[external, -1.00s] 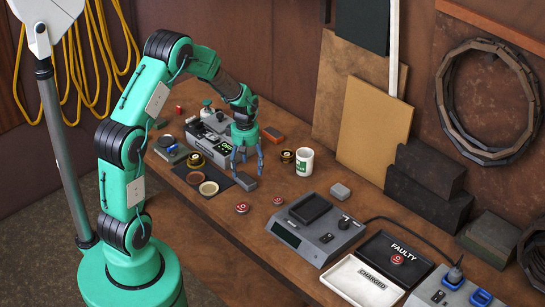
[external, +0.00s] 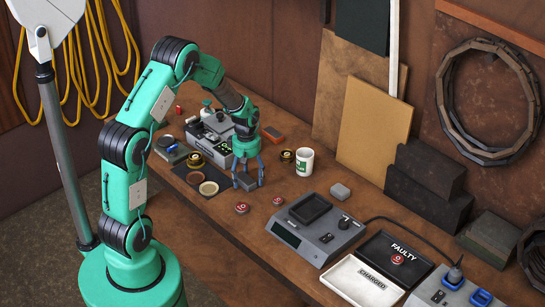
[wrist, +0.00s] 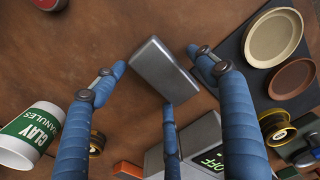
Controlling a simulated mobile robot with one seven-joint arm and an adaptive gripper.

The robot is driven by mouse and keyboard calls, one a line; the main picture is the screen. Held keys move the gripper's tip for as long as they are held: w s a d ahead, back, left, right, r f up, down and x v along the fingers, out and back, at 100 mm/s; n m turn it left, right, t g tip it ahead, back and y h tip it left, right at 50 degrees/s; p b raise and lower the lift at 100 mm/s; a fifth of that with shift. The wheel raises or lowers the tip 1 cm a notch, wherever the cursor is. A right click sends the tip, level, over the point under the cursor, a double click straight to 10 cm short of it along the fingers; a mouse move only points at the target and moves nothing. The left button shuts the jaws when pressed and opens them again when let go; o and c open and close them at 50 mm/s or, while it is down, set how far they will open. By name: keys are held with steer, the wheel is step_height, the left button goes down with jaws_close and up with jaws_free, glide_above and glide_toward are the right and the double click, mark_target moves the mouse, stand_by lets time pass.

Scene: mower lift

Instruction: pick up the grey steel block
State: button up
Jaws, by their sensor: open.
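A grey metallic block (external: 248,184) lies on the brown bench, just right of the dark mat. In the wrist view the block (wrist: 163,68) sits tilted between the fingertips of my gripper (wrist: 157,74). My gripper (external: 249,177) has blue fingers and is open, pointing down right over the block. Fingers stand on either side of it and one is near its lower edge in the wrist view. I cannot tell whether any finger touches it.
A dark mat with shallow dishes (external: 208,188) lies left of the block. A grey device with a green display (external: 207,145) stands behind it. A white cup (external: 304,163) and brass rings stand nearby. Bench between is clear.

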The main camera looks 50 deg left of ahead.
mark_target(247, 177)
steer(key=c, duration=1.7)
steer(key=shift+o, duration=0.2)
steer(key=shift+r, duration=0.1)
steer(key=shift+r, duration=0.5)
steer(key=r, duration=0.1)
steer(key=r+p, duration=0.1)
steer(key=shift+s+d+r, duration=0.1)
steer(key=shift+s+r, duration=0.2)
steer(key=s+d, duration=0.1)
steer(key=s, duration=0.4)
steer(key=s+d+p, duration=0.1)
steer(key=s, duration=0.4)
steer(key=s+d+r, duration=0.1)
steer(key=s, duration=0.3)
steer(key=shift+s+d+r+p, duration=0.1)
steer(key=shift+s+d+p, duration=0.2)
steer(key=shift+s+d, duration=0.1)
